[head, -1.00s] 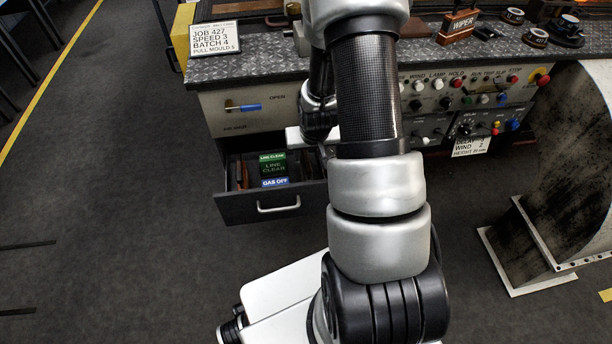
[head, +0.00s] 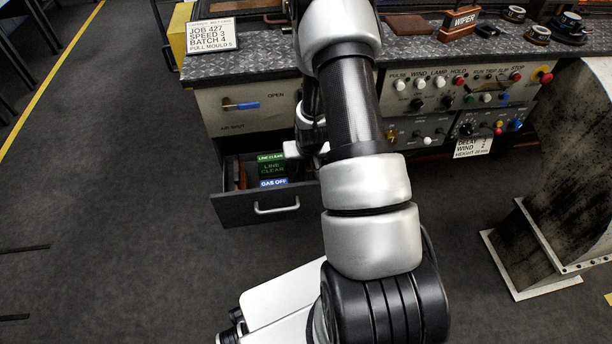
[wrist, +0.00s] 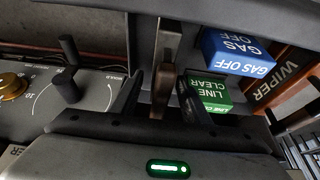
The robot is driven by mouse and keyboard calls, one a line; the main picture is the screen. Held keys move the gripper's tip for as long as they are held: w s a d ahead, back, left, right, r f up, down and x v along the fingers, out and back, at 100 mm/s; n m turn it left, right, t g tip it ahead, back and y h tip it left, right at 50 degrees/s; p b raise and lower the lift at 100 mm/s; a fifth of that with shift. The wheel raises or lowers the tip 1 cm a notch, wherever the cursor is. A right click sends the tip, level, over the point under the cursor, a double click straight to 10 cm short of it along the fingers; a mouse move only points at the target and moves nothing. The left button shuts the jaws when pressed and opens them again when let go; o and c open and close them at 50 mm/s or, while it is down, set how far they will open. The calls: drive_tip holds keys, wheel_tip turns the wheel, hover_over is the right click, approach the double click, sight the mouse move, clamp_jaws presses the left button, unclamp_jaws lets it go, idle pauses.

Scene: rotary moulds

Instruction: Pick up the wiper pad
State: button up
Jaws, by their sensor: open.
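The open drawer (head: 255,209) below the bench holds a green LINE CLEAR block and a blue GAS OFF block. In the wrist view an orange-brown block labelled WIPER (wrist: 285,80), apparently the wiper pad, lies at the right beyond the blue block. In the head view a brown piece (head: 241,176) shows at the drawer's left. My gripper (wrist: 163,108) is open over the drawer, its dark fingers on either side of a narrow brown piece (wrist: 162,80) that I cannot identify.
The green block (wrist: 208,93) and the blue block (wrist: 238,52) lie between my gripper and the WIPER block. A knob panel (head: 460,88) faces out to the right. A brown stand labelled WIPER (head: 460,22) is on the bench.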

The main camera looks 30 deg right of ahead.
clamp_jaws()
drive_tip(key=shift+r, duration=0.1)
